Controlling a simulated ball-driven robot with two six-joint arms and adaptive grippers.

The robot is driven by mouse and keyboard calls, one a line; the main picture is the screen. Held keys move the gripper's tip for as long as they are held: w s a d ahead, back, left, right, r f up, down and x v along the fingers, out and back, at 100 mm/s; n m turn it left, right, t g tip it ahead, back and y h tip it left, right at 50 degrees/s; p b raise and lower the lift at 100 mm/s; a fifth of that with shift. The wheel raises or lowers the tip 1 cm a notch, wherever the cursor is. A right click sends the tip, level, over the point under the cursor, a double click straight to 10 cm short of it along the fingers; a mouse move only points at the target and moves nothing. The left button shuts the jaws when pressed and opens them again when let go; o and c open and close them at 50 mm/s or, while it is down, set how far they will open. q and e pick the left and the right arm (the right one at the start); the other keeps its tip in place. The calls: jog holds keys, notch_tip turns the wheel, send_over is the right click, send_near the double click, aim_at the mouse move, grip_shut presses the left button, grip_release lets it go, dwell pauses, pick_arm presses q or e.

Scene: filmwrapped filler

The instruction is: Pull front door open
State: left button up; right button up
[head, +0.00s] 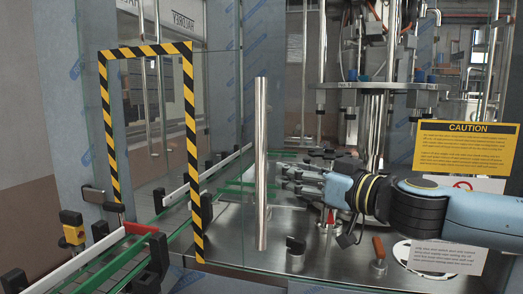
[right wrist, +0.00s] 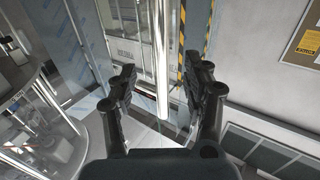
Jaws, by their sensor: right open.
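The front door is a clear glass panel with a vertical chrome bar handle (head: 261,165) standing on it. My right gripper (head: 290,176) is just right of the handle in the head view, its fingers pointing left towards the bar. In the right wrist view the gripper (right wrist: 165,82) is open and empty. The bar (right wrist: 161,55) shows there between the two fingers, beyond their tips; I see no contact. The glass is hard to make out, so I cannot tell whether the door stands ajar. My left gripper is not in view.
A yellow-black striped frame (head: 188,115) borders an opening on the left, with a green-railed conveyor (head: 110,262) running through it. A steel machine deck (head: 335,240) with small fittings lies below my right arm. A yellow caution sign (head: 467,148) is at the right.

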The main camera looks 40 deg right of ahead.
aim_at(263, 166)
jog(key=shift+w+a+b, duration=0.25)
jog(key=shift+w+b, duration=0.15)
jog(key=shift+w, duration=1.35)
jog(key=shift+w+a+b, duration=0.2)
jog(key=shift+w+b, duration=0.15)
jog(key=shift+w, duration=1.45)
jog(key=shift+w+a+b, duration=0.25)
jog(key=shift+w+b, duration=0.15)
jog(key=shift+w, duration=1.35)
jog(key=shift+f, duration=0.1)
grip_shut()
jog(key=shift+w+a+f, duration=0.15)
jog(key=shift+w+a, duration=0.1)
jog(key=shift+w, duration=0.05)
